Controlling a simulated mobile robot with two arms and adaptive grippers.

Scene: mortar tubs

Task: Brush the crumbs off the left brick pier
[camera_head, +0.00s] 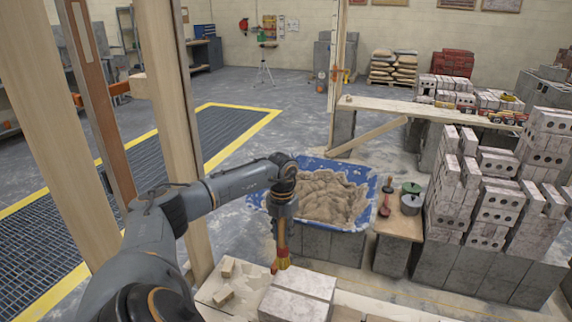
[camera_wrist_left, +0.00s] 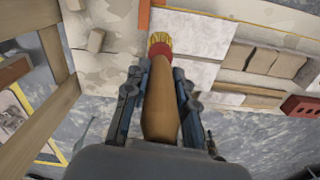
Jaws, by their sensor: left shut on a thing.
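My left gripper (camera_head: 283,212) points down at the lower middle of the head view, shut on a brush (camera_head: 281,248). In the left wrist view, the gripper (camera_wrist_left: 157,85) has its fingers on both sides of the wooden handle. The brush (camera_wrist_left: 160,48) has a red collar and yellow bristles. The bristles are over or beside pale blocks (camera_head: 300,296) at the bottom of the head view, which look like the left brick pier; I cannot tell if they touch. The pale blocks also show in the wrist view (camera_wrist_left: 200,42). I cannot make out crumbs. My right gripper is not in view.
Small tan pieces (camera_head: 223,295) lie left of the pale blocks. A blue tub (camera_head: 369,205) of sandy mortar (camera_head: 325,195) stands behind the brush. Stacked bricks (camera_head: 497,203) fill the right. Wooden posts (camera_head: 170,110) rise at the left.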

